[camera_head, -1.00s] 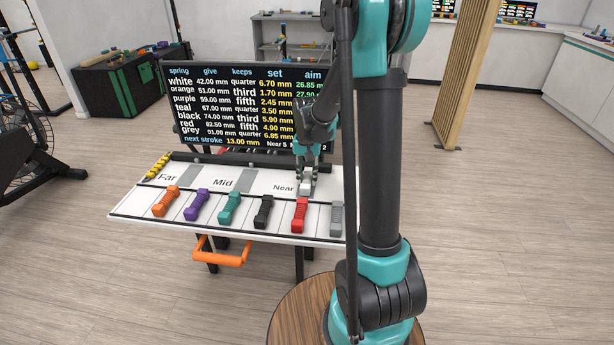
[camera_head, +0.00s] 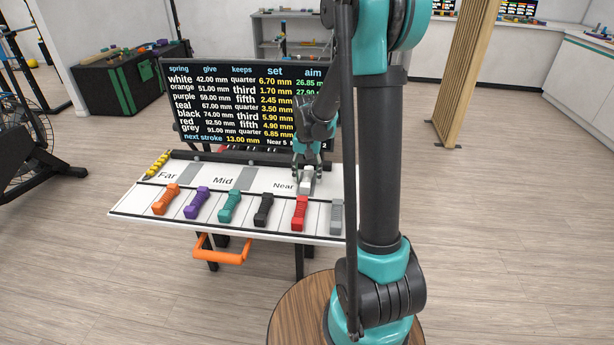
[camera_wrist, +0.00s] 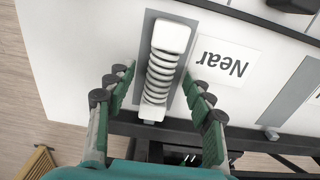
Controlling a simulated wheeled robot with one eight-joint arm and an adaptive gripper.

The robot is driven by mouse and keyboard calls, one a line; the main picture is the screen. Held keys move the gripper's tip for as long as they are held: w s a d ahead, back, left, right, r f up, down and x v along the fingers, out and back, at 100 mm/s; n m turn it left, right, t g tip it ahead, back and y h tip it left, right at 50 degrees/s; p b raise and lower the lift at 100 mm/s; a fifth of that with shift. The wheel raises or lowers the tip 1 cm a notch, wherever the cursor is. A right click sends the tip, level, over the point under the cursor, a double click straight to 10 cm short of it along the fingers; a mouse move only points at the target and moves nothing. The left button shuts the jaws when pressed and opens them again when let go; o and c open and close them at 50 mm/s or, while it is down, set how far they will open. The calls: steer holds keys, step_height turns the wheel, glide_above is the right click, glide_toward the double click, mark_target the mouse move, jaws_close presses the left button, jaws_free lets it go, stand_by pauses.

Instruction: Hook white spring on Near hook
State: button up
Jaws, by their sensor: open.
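The white spring (camera_wrist: 160,75) lies on a grey strip beside the "Near" label (camera_wrist: 224,60) in the wrist view. It has white end blocks and a coil between them. In the head view the white spring (camera_head: 305,185) shows small, below my gripper. My gripper (camera_wrist: 158,88) is open, its fingers on either side of the spring with gaps to it. In the head view my gripper (camera_head: 306,170) is over the Near end of the white board (camera_head: 150,207). I cannot make out the Near hook clearly.
Orange (camera_head: 166,199), purple (camera_head: 197,204), teal (camera_head: 229,207), black (camera_head: 263,210), red (camera_head: 299,213) and grey (camera_head: 336,216) springs lie in a row along the board's front. A text screen (camera_head: 245,105) stands behind. An orange handle (camera_head: 222,257) hangs below the front edge.

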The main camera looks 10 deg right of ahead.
step_height(320, 180, up, 10)
stand_by(0.6)
